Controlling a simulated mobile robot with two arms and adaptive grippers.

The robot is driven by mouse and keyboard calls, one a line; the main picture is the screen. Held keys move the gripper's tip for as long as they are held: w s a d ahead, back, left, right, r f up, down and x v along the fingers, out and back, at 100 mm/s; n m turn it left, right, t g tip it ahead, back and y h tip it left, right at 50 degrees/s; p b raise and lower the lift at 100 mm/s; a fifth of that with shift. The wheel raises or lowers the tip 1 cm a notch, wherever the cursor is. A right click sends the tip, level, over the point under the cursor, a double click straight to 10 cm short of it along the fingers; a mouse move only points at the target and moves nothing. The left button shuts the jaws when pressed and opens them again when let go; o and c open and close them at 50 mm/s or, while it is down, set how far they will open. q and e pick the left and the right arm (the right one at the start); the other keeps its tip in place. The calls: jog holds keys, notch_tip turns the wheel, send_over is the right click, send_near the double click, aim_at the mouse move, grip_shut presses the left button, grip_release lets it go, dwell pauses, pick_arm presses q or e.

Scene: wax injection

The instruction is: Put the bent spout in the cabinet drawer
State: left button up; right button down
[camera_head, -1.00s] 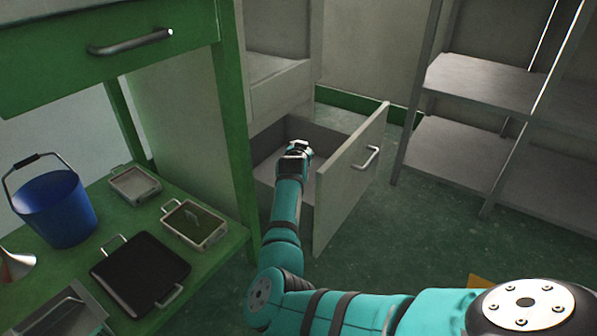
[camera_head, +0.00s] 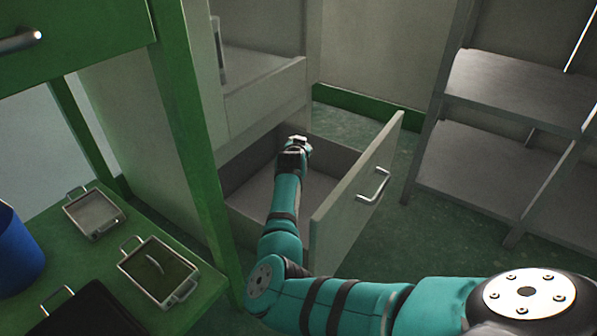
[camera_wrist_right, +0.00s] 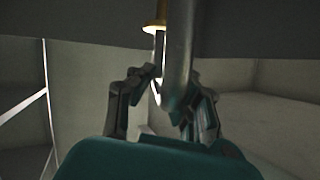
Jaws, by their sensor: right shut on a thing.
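The cabinet drawer (camera_head: 352,195) is pulled open low in the grey cabinet, with a bar handle (camera_head: 373,187) on its front. My right arm reaches over the drawer, and my right gripper (camera_head: 297,143) is above its inside, seen from behind. In the right wrist view my right gripper (camera_wrist_right: 163,98) is shut on the bent spout (camera_wrist_right: 181,45), a grey metal tube with a yellow end piece beside it. The spout's upper part runs out of that view. In the head view the arm and gripper hide the spout. My left gripper is not in view.
A green bench (camera_head: 185,235) at left holds shallow metal trays (camera_head: 158,268), a black tray (camera_head: 92,310) and a blue bucket (camera_head: 15,255). A green post (camera_head: 190,130) stands close left of the drawer. Grey shelves (camera_head: 490,165) are at right. The visible drawer floor is clear.

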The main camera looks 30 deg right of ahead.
jog(key=shift+f+b, duration=1.4)
jog(key=shift+f, duration=0.8)
jog(key=shift+f+b, duration=0.55)
jog(key=shift+f, duration=0.1)
jog(key=c, duration=1.3)
grip_release()
jog(key=shift+c, duration=0.2)
jog(key=shift+r, duration=0.15)
